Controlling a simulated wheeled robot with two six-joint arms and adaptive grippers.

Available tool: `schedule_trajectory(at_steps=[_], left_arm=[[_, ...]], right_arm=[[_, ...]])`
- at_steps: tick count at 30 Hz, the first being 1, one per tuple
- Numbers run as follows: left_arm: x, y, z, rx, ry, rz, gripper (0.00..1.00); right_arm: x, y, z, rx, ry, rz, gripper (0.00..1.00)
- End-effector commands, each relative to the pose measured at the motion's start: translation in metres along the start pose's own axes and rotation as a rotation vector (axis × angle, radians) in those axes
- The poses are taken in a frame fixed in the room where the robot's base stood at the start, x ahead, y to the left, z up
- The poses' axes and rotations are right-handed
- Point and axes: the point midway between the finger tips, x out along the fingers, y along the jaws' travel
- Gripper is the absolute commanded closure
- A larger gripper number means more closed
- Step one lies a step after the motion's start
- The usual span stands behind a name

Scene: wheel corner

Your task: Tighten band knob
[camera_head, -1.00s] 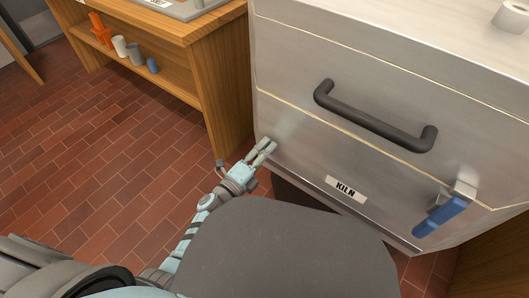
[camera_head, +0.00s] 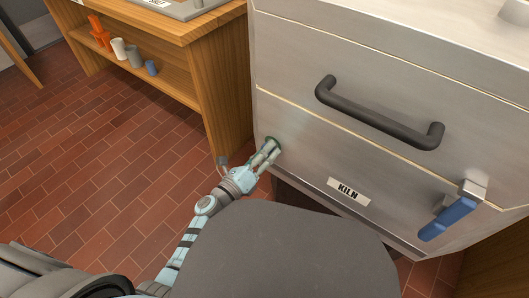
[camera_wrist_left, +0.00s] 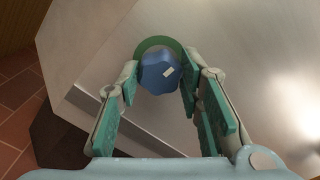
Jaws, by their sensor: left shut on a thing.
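The band knob (camera_wrist_left: 157,75) is a blue lobed knob with a small pale mark, set on a green ring (camera_wrist_left: 150,43) on the kiln's metal face. In the left wrist view it sits between the fingertips of my left gripper (camera_wrist_left: 158,84), which is shut on it. In the head view my left gripper (camera_head: 271,151) reaches the lower left corner of the kiln (camera_head: 310,146), and its fingers mostly hide the knob. My right gripper is not in view.
The kiln has a dark bar handle (camera_head: 375,117), a KILN label (camera_head: 348,191) and a blue latch lever (camera_head: 447,219) at the lower right. A wooden bench (camera_head: 222,85) stands left of the kiln, holding small items on its shelf. Brick floor lies open at left.

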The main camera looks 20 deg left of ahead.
Motion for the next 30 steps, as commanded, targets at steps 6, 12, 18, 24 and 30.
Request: schedule_trajectory(at_steps=[6, 12, 18, 24, 30], left_arm=[[-0.002, 0.003, -0.003, 0.010, 0.007, 0.008, 0.94], [-0.003, 0.004, -0.004, 0.009, 0.007, 0.008, 0.94], [-0.001, 0.002, -0.003, 0.009, 0.007, 0.005, 0.46], [-0.001, 0.001, -0.002, 0.009, 0.005, 0.002, 0.46], [-0.018, 0.002, -0.002, 0.009, 0.004, 0.004, 0.46]], right_arm=[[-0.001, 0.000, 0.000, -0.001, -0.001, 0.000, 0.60], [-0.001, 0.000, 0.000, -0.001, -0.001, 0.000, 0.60], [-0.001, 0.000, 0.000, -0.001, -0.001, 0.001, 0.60], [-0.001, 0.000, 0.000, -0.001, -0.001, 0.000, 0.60], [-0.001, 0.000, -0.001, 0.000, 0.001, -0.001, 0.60]])
